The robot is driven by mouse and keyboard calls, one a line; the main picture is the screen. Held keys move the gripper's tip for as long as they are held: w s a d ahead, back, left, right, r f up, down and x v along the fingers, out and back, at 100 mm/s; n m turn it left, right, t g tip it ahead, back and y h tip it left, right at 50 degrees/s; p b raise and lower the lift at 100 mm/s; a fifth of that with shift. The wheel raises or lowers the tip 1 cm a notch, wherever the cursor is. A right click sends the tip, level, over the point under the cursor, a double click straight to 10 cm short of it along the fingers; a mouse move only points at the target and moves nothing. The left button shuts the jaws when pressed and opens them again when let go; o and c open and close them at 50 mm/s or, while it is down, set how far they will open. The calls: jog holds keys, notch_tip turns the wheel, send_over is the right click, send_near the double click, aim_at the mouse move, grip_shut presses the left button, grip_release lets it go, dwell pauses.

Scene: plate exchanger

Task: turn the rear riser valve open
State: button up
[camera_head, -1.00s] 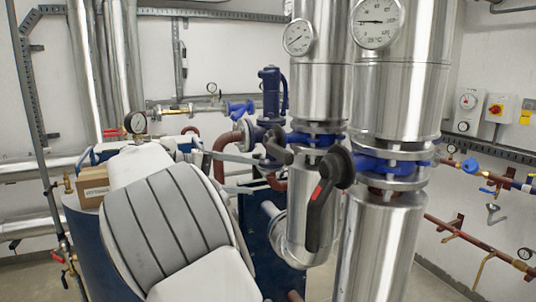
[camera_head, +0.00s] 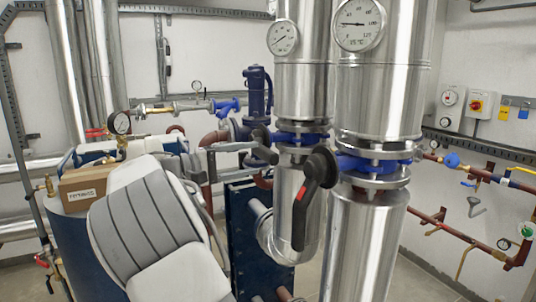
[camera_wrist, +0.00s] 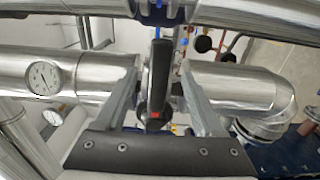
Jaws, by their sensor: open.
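The rear riser valve has a blue body (camera_head: 300,137) on the rear metal riser, with a dark lever (camera_head: 265,149) that reaches out toward my side. My gripper (camera_head: 250,160) comes in from the left at that lever in the head view. In the wrist view a black lever with a red mark (camera_wrist: 157,85) stands between the two grey fingers of my gripper (camera_wrist: 160,78). The fingers are apart, with a gap on each side of the lever. I cannot tell how deep the lever sits between them.
The front riser valve's black handle (camera_head: 312,190) hangs down close to the right of my gripper. The front riser (camera_head: 365,250) stands beside it. A blue plate exchanger (camera_head: 250,230) is below. A cardboard box (camera_head: 85,186) sits behind my arm.

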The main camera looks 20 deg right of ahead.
aim_at(263, 156)
jog(key=d, duration=0.5)
jog(key=shift+w+d+p, duration=0.1)
jog(key=shift+d+p, duration=0.2)
jog(key=shift+d, duration=0.1)
grip_shut()
dwell(1.0)
